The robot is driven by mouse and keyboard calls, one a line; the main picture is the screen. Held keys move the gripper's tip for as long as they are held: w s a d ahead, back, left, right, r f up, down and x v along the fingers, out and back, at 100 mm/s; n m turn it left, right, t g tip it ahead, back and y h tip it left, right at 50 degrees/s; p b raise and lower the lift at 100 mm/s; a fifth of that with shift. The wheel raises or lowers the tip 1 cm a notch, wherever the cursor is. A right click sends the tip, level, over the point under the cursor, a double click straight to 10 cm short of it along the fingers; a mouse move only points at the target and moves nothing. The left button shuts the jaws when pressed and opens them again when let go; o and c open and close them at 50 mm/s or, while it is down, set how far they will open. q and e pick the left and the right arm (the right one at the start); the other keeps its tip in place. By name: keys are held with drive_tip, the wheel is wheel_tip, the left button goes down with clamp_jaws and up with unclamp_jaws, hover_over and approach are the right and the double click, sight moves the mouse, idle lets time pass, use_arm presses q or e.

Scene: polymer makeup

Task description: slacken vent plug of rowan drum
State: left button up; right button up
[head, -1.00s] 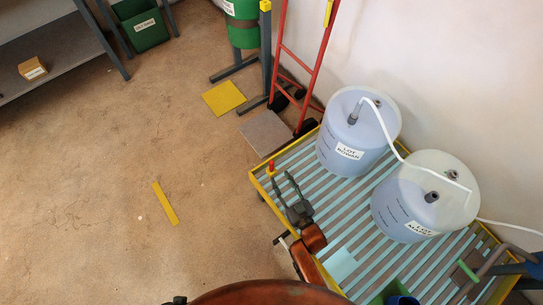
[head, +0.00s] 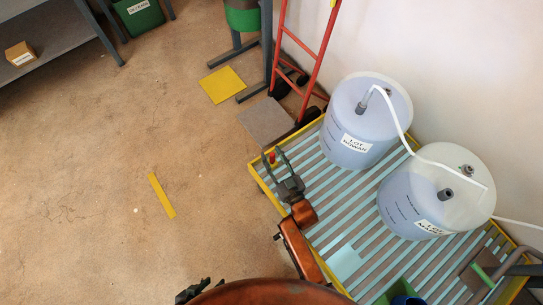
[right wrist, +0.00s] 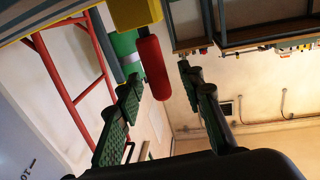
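The rowan drum (head: 352,130), translucent with bluish contents and a "LOT ROWAN" label, stands upright on the slatted pallet (head: 328,222). The right wrist view shows the red handle (right wrist: 153,68) between the spread fingers (right wrist: 160,95), with gaps visible. My left gripper (head: 190,291) is partly visible at the bottom edge; its fingers are unclear.
A second drum (head: 437,195) stands right of the rowan drum, linked by the white hose. A red ladder-like frame (head: 305,50) stands behind the pallet. A green bin (head: 385,292) is at the front. The floor to the left is mostly clear.

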drive_tip(key=shift+r, duration=0.1)
clamp_jaws()
idle(0.4)
